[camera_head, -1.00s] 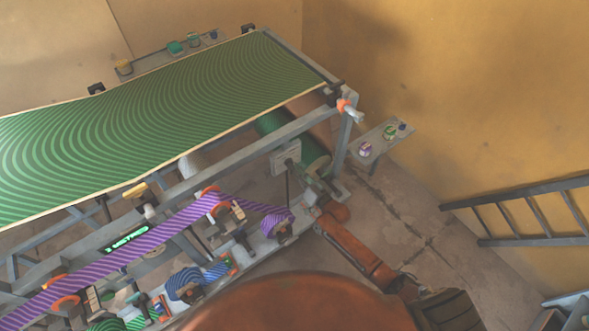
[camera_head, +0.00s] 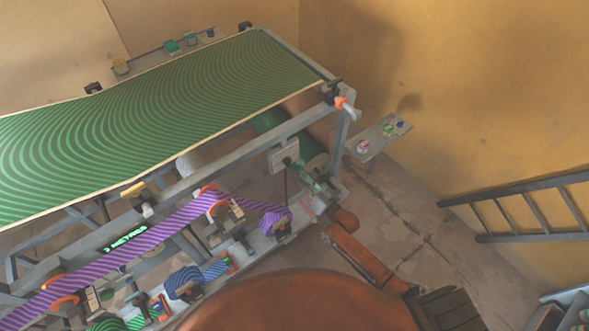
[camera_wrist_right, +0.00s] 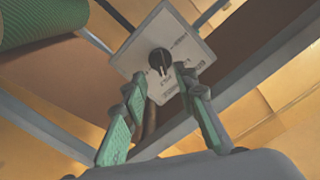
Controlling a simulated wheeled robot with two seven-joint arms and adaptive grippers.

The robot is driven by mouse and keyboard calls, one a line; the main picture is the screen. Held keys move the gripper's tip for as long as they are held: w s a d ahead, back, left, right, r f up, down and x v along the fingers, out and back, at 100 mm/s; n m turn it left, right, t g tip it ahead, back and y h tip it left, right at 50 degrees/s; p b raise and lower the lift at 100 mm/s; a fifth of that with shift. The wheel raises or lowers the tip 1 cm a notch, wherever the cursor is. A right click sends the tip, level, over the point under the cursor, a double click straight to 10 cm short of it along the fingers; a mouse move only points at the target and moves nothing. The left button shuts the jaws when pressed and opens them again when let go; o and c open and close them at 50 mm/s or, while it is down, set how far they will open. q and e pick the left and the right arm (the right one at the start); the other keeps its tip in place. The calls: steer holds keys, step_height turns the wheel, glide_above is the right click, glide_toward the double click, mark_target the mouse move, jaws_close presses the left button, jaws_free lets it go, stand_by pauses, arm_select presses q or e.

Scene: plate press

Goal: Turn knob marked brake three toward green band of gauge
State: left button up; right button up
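A black round knob (camera_wrist_right: 160,60) with a pale pointer line sits on a square white plate (camera_wrist_right: 178,42) in the right wrist view. Printed words surround it, tilted and too small to read surely. My right gripper (camera_wrist_right: 161,77) is open, its green-padded fingers on either side of the knob's near side; I cannot tell whether they touch it. In the head view the plate (camera_head: 277,161) hangs on the frame's near rail, its face hidden, with my right gripper beside it. No gauge with a green band can be made out. My left gripper is not in view.
A green striped web (camera_head: 180,110) covers the frame top. A purple striped band (camera_head: 150,240) runs below over orange-edged rollers. A dark panel with glowing green marks (camera_head: 125,238) sits at left. A small shelf (camera_head: 377,138) and a ladder (camera_head: 520,205) stand right; open floor lies between.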

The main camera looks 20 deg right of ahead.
steer(key=v, duration=0.6)
steer(key=shift+s, duration=0.25)
